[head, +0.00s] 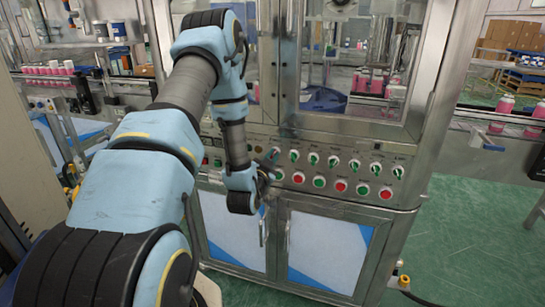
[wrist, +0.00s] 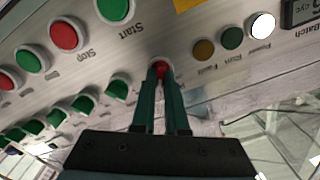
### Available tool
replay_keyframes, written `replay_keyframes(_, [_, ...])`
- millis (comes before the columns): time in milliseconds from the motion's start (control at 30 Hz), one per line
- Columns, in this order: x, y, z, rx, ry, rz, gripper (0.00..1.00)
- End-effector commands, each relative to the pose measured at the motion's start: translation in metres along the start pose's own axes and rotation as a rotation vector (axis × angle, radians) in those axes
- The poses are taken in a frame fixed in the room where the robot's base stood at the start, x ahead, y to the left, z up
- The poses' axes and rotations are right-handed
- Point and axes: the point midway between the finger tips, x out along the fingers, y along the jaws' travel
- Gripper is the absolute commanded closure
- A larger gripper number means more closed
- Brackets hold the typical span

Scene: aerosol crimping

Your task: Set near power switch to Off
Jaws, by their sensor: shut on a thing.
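A small red switch knob (wrist: 160,67) with a silver collar sits on the grey control panel (wrist: 215,70) in the wrist view. It appears to be the near power switch; any label there is unreadable behind the fingers. My gripper (wrist: 161,74) has its two dark green fingers closed around the knob, one on each side. The fingers partly cover it, so its exact turn angle cannot be told. In the head view my gripper (head: 268,166) is against the left part of the panel, and my wrist and fingers hide the knob.
A green Start button (wrist: 115,8) and a red Stop button (wrist: 66,36) lie close by. White (wrist: 262,26), green (wrist: 232,38) and amber (wrist: 204,50) lamps are to the right. Several green selector knobs (wrist: 117,87) line the panel. Cabinet doors (head: 330,248) are below.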

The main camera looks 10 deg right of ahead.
Motion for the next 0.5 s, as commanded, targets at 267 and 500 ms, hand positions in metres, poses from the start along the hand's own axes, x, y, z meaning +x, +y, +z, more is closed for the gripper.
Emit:
replay_keyframes(267, [0.0000, 0.0005, 0.0007, -0.022, 0.000, 0.000, 1.00])
replay_keyframes(500, [0.0001, 0.0003, 0.0026, -0.133, 0.001, -0.002, 1.00])
